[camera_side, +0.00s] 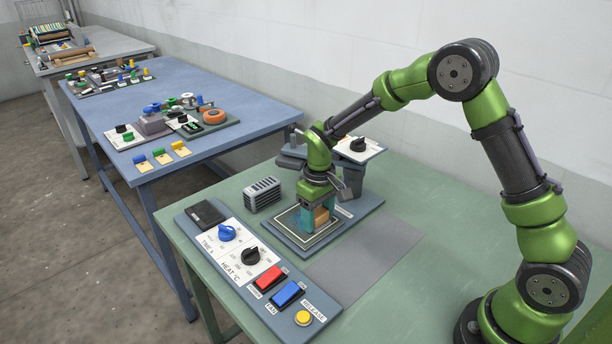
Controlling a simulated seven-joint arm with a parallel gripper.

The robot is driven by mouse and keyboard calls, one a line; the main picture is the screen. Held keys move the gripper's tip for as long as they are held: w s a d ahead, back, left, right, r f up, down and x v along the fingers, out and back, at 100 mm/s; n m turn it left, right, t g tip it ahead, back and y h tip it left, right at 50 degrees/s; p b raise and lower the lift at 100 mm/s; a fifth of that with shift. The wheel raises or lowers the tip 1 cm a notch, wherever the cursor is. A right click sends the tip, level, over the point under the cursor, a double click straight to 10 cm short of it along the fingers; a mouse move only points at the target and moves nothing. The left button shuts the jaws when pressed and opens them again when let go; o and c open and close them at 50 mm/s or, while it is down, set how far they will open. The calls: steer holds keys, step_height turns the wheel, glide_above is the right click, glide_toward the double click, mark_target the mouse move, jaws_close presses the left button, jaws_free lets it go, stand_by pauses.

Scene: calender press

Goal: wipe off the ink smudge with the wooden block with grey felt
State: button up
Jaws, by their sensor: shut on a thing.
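My gripper (318,208) points down over the square plate (288,228) of the press on the green table. It is shut on the wooden block with grey felt (321,216), whose tan wood shows between the teal fingers. The block is low over or on the plate; I cannot tell whether its felt touches. I cannot make out the ink smudge; the gripper and block hide part of the plate.
In front lies a control panel (206,245) with a blue knob (227,233), a black knob (250,256), red and blue switches and a yellow button (303,318). A grey finned box (262,194) stands left of the plate. A grey mat (372,262) lies clear at right.

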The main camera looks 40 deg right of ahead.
mark_target(293, 213)
steer(key=shift+w+f, duration=0.1)
steer(key=shift+w, duration=3.45)
steer(key=shift+s, duration=3.95)
steer(key=shift+w+a, duration=0.25)
steer(key=shift+a, duration=0.45)
steer(key=shift+w, duration=3.85)
steer(key=shift+s, duration=3.95)
steer(key=shift+r, duration=4.2)
